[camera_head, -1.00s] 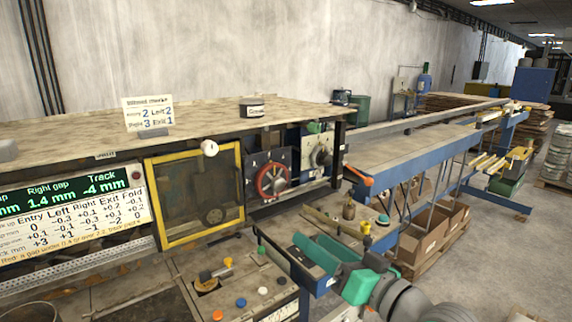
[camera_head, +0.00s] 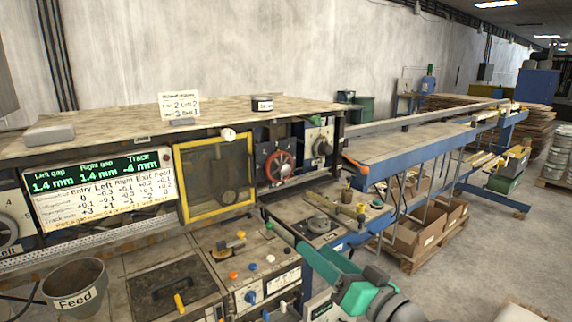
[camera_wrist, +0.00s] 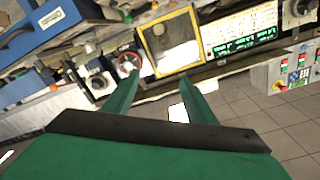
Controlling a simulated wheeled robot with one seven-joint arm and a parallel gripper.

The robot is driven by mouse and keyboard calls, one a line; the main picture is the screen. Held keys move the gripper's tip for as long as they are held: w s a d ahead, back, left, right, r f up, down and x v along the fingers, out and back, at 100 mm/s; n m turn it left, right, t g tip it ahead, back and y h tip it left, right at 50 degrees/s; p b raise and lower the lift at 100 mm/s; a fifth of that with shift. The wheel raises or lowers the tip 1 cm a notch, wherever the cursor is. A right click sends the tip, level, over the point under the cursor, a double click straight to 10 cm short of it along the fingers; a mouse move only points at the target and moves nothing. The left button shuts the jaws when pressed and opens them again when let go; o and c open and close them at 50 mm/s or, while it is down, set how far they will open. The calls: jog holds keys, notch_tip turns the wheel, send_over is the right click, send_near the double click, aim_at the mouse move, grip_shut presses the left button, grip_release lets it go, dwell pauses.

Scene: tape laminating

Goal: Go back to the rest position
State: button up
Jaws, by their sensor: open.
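My gripper shows in the wrist view (camera_wrist: 155,95) as two green fingers standing well apart, with nothing between them. In the head view, my green and grey arm is at the lower right, in front of the machine's control panel (camera_head: 262,290). The fingertips are hard to make out there. The yellow-framed window (camera_head: 215,177) and the red handwheel (camera_head: 279,168) are on the machine's front. In the wrist view the yellow-framed window (camera_wrist: 170,42) is beyond the fingers, and the gripper looks clear of it.
The green readout (camera_head: 97,172) shows gaps of 1.4 mm and track -4 mm. A Feed bucket (camera_head: 75,288) stands at the lower left. A blue-edged conveyor table (camera_head: 410,150) runs to the back right, with cardboard boxes (camera_head: 412,238) below. Grey floor at right is open.

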notch_tip(320, 180, down, 17)
jog(key=m+t+h, duration=0.2)
jog(key=m+h, duration=0.2)
jog(key=m, duration=0.1)
jog(key=s+a+f+m+h, duration=0.1)
jog(key=s+f+h, duration=0.1)
jog(key=s+f, duration=0.4)
jog(key=s+a+f+m+h, duration=0.1)
jog(key=s+f+h, duration=0.2)
jog(key=f, duration=0.6)
jog(key=s+a+f+n+g+h, duration=0.1)
jog(key=s+f, duration=0.3)
jog(key=s, duration=0.3)
jog(key=s+a+f+g+h, duration=0.1)
jog(key=s+f, duration=0.2)
jog(key=s, duration=0.4)
jog(key=s+a+r+n, duration=0.2)
jog(key=s+n, duration=0.3)
jog(key=s, duration=1.1)
jog(key=shift+s+a+y, duration=0.25)
jog(key=shift+a+y, duration=0.15)
jog(key=shift+a, duration=0.2)
